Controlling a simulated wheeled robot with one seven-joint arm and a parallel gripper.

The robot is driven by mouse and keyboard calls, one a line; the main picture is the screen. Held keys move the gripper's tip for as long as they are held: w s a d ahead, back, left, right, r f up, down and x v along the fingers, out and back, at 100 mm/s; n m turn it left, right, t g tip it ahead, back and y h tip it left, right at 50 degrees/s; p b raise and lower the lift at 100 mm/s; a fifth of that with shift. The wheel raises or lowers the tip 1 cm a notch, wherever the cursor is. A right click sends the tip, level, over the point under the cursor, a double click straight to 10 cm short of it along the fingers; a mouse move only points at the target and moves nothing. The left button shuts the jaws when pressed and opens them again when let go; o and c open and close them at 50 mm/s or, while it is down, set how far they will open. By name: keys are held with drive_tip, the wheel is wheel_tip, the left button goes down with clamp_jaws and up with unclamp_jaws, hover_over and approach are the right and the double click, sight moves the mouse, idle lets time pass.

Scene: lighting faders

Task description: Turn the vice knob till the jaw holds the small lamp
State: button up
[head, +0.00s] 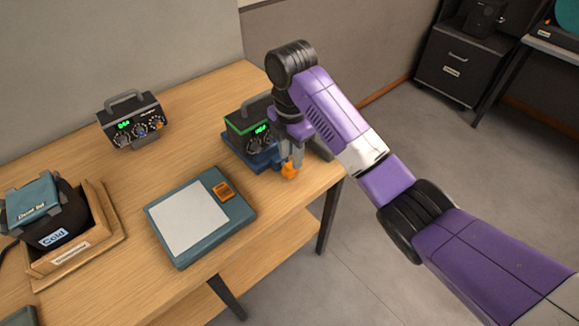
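My gripper (291,160) points down near the right edge of the wooden table. Its grey fingers are at an orange piece (289,172), which may be the vice knob. I cannot tell whether the fingers grip it or only stand in front of it. A blue base (237,146), perhaps the vice, sits just left of the gripper. A black box with a green top edge and a lit green display (245,127) stands on or in it. My wrist hides its right side, so the jaw cannot be made out. I cannot pick out a small lamp for certain.
A similar black box with a handle (133,122) stands at the back left of the wooden table (190,95). A teal device with a pale top (190,220) lies in front. A cardboard tray (115,232) holding a dark bin labelled "Cold" (58,222) is at left.

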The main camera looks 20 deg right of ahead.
sight(291, 171)
drive_tip(key=shift+f, duration=2.2)
clamp_jaws()
